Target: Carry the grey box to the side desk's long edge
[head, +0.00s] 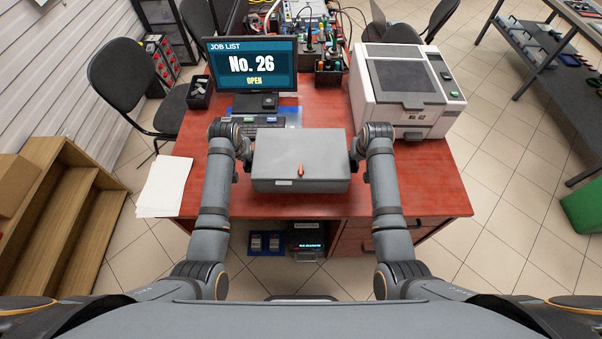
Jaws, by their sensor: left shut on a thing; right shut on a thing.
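The grey box (301,158) is at the front middle of a red-brown desk (425,180), its lid shut, with a small orange-red latch on its front face. My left gripper (249,162) is at the box's left side and my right gripper (353,160) at its right side. Both are shut on the box, with their fingertips mostly hidden by the wrists and the box. I cannot tell whether the box rests on the desk top or hangs just above it. Which desk is the side desk is not clear from this view.
A monitor (252,64) reading "No. 26 OPEN" and a keyboard (262,133) are behind the box. A white machine (405,88) stands at the right. Papers (163,186) overhang the left edge. A wooden shelf (65,200), black chair (125,75) and dark metal table (535,50) stand around.

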